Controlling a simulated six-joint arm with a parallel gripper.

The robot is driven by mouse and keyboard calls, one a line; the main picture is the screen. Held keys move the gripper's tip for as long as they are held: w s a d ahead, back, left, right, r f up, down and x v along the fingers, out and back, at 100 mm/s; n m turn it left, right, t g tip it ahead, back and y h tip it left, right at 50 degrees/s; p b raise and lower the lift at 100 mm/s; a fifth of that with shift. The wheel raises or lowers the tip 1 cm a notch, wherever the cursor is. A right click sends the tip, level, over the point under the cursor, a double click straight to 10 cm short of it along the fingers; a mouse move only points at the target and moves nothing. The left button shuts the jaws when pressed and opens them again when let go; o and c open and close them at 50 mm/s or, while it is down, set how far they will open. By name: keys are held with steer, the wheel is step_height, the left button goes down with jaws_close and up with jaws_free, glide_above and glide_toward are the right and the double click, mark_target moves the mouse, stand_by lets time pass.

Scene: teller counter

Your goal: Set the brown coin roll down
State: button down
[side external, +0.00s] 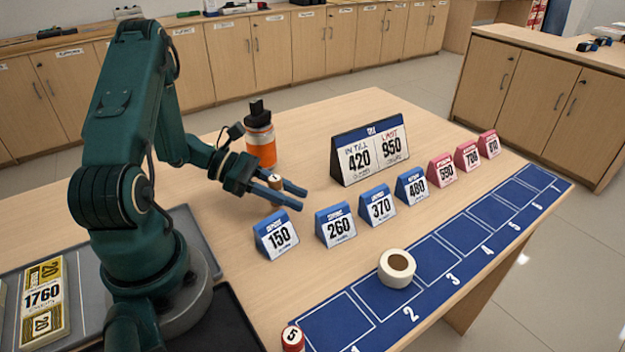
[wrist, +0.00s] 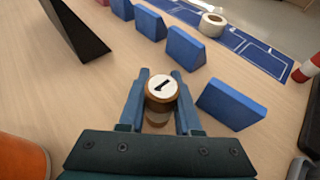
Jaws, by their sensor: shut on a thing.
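The brown coin roll (side external: 275,181) is upright between the fingers of my gripper (side external: 302,198), behind the blue 150 card. In the wrist view, its white top marked 1 (wrist: 161,88) sits between the two blue fingers of my gripper (wrist: 160,74), which are shut on it. I cannot tell whether its base touches the table. A blue strip of numbered squares (side external: 470,232) runs along the table's front edge. It also shows at the top right of the wrist view (wrist: 250,47).
Blue cards (side external: 337,225) and pink cards (side external: 467,157) stand in a row. A larger sign (side external: 369,150) and an orange bottle (side external: 261,143) stand behind. A cream tape roll (side external: 393,277) and a red roll marked 5 (side external: 292,338) are near the front. Bare table (side external: 310,140) lies between bottle and sign.

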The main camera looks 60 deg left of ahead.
steer(key=shift+f, duration=0.6)
steer(key=c, duration=0.5)
jaws_free()
